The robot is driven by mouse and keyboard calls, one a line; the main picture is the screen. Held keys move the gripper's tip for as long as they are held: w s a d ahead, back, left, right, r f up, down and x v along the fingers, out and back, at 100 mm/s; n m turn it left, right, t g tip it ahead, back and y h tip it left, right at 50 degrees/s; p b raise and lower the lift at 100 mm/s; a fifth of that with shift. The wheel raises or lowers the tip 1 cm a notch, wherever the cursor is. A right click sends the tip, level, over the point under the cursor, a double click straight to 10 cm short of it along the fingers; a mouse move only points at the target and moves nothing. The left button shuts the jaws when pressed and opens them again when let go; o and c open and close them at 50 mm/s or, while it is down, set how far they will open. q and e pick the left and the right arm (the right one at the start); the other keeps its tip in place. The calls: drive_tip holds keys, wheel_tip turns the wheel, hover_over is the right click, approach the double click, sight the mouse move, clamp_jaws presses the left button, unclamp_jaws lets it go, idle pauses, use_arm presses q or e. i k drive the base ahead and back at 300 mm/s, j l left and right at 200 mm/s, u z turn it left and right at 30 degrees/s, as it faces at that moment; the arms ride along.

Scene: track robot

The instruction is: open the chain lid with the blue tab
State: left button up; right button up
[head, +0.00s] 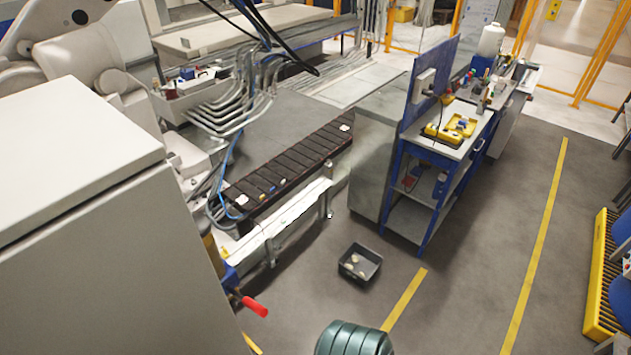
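A black segmented cable chain (290,165) runs diagonally on a light metal rail in the middle of the head view. Its top looks like a row of closed dark lids. Small pale pieces sit near both its ends, and a small bluish spot (272,188) shows near its lower left end. The chain is too small in view to tell whether this spot is the blue tab. Neither of my grippers is in view.
A large pale cabinet (100,230) fills the left foreground. A blue workbench (430,200) with tools stands right of the chain. A black bin (360,263) and a green ribbed object (353,340) are on the floor. Open floor lies to the right.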

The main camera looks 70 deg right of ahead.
sight(266, 187)
drive_tip(key=z, duration=1.8)
